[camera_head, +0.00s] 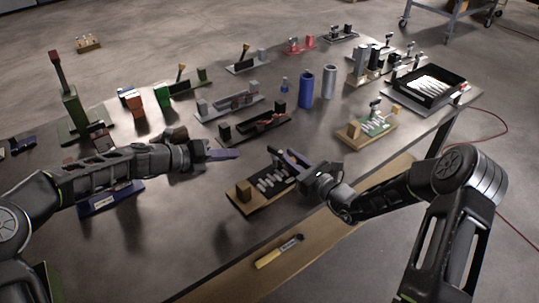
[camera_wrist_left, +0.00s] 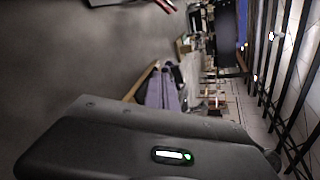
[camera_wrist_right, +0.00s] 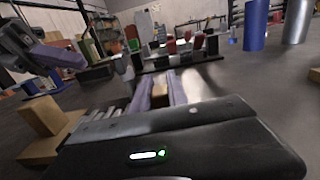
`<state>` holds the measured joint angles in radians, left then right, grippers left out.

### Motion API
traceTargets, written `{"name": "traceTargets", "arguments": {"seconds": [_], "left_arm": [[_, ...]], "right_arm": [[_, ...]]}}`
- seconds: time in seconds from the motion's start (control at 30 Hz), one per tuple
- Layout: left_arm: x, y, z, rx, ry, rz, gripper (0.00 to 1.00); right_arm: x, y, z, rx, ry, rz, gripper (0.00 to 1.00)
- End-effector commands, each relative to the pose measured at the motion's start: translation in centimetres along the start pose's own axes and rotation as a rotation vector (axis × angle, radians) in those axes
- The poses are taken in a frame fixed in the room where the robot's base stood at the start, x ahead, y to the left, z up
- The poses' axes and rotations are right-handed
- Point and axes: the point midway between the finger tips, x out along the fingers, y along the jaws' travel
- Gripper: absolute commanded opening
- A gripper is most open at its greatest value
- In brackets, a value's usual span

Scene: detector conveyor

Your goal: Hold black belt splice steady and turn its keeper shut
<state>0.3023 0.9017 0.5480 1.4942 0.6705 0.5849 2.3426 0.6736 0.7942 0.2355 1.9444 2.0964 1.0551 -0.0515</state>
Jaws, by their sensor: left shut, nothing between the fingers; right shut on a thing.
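What looks like the black belt splice (camera_head: 275,185) lies near the table's front edge. It has a black bed with several pale rods on a wooden base, and a wooden block at its left end (camera_head: 243,191). My right gripper (camera_head: 284,160) is at its right end, shut on a tan piece that shows between the fingers in the right wrist view (camera_wrist_right: 172,82). The fingers hide the keeper, so its position is unclear. My left gripper (camera_head: 226,154) is shut and empty, above the table, left of and apart from the splice. Its fingers show in the left wrist view (camera_wrist_left: 163,90).
A similar dark fixture (camera_head: 255,126) stands just behind. Blue (camera_head: 306,89) and grey cylinders (camera_head: 328,82) stand behind it. A blue piece (camera_head: 112,197) lies under my left arm.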

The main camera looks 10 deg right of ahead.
Motion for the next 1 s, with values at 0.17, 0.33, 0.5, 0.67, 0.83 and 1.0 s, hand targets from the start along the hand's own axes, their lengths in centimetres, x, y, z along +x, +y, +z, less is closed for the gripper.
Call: {"name": "traceTargets", "arguments": {"seconds": [0.17,0.33,0.5,0.67,0.83,1.0], "left_arm": [[-2.5,-3.8,-3.3,0.405,-0.009,0.170,0.00],[-3.9,-6.7,-5.8,0.735,-0.025,0.271,0.00],[-4.5,-8.2,-7.2,0.899,-0.036,0.310,0.00],[-4.6,-8.4,-7.4,0.927,-0.038,0.316,0.00],[-4.5,-8.4,-7.4,0.924,-0.038,0.314,0.00],[-4.3,-8.4,-7.4,0.923,-0.038,0.313,0.00]], "right_arm": [[0.0,0.0,0.0,0.000,0.000,0.001,0.00],[0.0,0.0,0.0,0.000,0.000,0.000,0.00],[0.0,0.0,0.0,0.000,0.000,0.000,0.00],[0.0,0.0,0.0,0.000,-0.001,0.000,0.00],[0.0,0.0,0.0,0.000,-0.001,0.000,0.00],[0.0,0.0,0.0,0.000,-0.001,0.000,0.00]]}}
